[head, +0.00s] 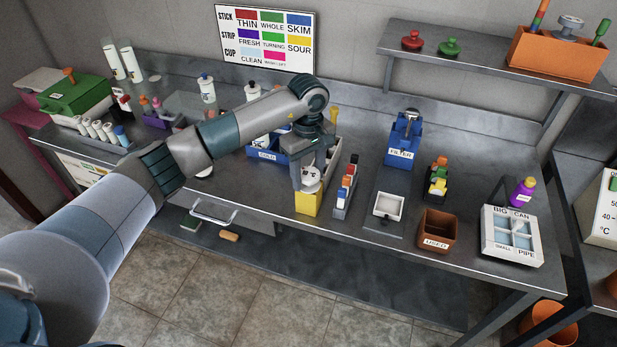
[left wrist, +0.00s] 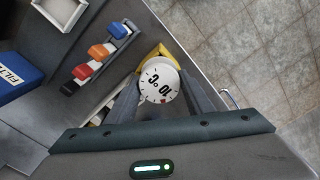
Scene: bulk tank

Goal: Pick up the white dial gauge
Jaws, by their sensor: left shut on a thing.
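The white dial gauge (left wrist: 160,82) has a round face marked "10 °C" with a small red mark. My left gripper (left wrist: 163,92) is shut on it, with one finger on each side. In the head view the gauge (head: 311,182) shows between the fingers of my left gripper (head: 309,176), right at the top of a yellow holder (head: 308,204). The yellow holder also shows behind the gauge in the left wrist view (left wrist: 153,57). I cannot tell whether the gauge still touches the holder. My right gripper is not in view.
A narrow rack (head: 345,190) with blue, orange and red caps stands close right of the yellow holder. A blue bin (head: 267,151) lies behind left. A white tray (head: 388,207), a blue filter stand (head: 403,140) and a brown "USED" bin (head: 437,232) are farther right. The bench's front edge is near.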

